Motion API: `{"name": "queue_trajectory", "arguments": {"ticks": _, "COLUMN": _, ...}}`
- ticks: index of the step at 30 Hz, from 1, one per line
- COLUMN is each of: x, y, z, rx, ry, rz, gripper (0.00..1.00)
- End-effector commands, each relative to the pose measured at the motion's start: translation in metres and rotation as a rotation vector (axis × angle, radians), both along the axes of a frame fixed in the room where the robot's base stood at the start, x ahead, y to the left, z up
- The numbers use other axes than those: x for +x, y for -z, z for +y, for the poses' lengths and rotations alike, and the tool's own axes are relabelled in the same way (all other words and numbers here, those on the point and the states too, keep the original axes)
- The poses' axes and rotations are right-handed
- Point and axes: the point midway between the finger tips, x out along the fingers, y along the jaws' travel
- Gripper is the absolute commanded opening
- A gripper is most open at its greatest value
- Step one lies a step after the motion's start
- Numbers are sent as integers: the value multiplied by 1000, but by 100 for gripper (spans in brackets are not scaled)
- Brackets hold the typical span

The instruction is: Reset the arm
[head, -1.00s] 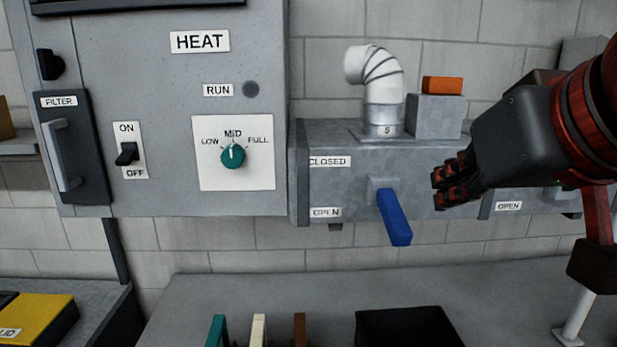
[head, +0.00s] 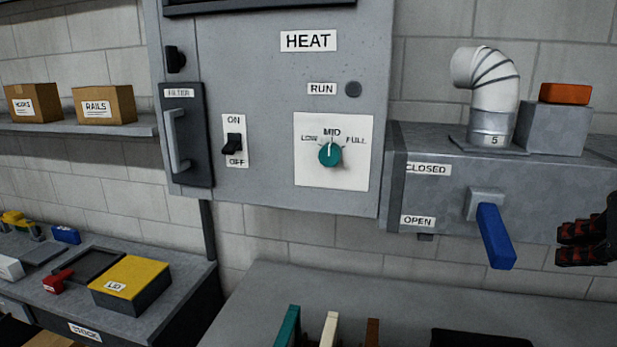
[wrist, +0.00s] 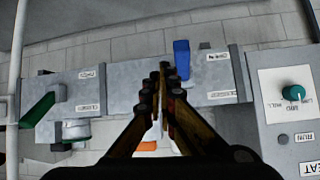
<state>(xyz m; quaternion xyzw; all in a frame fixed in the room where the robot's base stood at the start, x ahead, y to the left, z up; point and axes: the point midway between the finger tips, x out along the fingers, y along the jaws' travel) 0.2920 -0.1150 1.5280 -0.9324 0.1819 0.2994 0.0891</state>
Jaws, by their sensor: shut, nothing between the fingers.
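My gripper (head: 588,243) shows at the right edge of the head view, with only its dark, red-marked fingers in the picture. It is shut and empty. The arm behind it is out of frame. In the wrist view the fingers (wrist: 162,90) come together in front of the grey duct. The blue lever (head: 496,236) on the duct is to the left of my gripper in the head view, apart from it. It also shows in the wrist view (wrist: 181,59), just right of the fingertips.
The grey heat cabinet (head: 265,190) has a teal knob (head: 330,154) pointing near MID. A white elbow pipe (head: 490,85) and an orange block (head: 565,93) stand above the duct. A green lever (wrist: 37,116) shows in the wrist view. A yellow-lidded box (head: 132,283) is at lower left.

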Motion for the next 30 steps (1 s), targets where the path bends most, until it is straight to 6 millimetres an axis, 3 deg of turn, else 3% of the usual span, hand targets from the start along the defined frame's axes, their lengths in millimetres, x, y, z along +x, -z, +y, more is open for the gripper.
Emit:
{"name": "queue_trajectory", "arguments": {"ticks": 1, "x": 7, "y": 30, "z": -4, "rx": 22, "ry": 5, "rz": 31, "gripper": 0}}
{"name": "queue_trajectory", "arguments": {"ticks": 7, "x": 28, "y": 156, "z": 7, "rx": 70, "ry": -40, "rz": 168, "gripper": 0}}
{"name": "queue_trajectory", "arguments": {"ticks": 12, "x": 25, "y": 267, "z": 45, "rx": 76, "ry": -155, "rz": 312, "gripper": 0}}
{"name": "queue_trajectory", "arguments": {"ticks": 15, "x": 13, "y": 318, "z": 71, "rx": 62, "ry": -249, "rz": 394, "gripper": 0}}
{"name": "queue_trajectory", "arguments": {"ticks": 19, "x": 3, "y": 347, "z": 98, "rx": 48, "ry": -345, "rz": 451, "gripper": 0}}
{"name": "queue_trajectory", "arguments": {"ticks": 24, "x": 4, "y": 346, "z": 114, "rx": 35, "ry": -405, "rz": 452, "gripper": 0}}
{"name": "queue_trajectory", "arguments": {"ticks": 30, "x": 4, "y": 346, "z": 115, "rx": 34, "ry": -409, "rz": 452, "gripper": 0}}
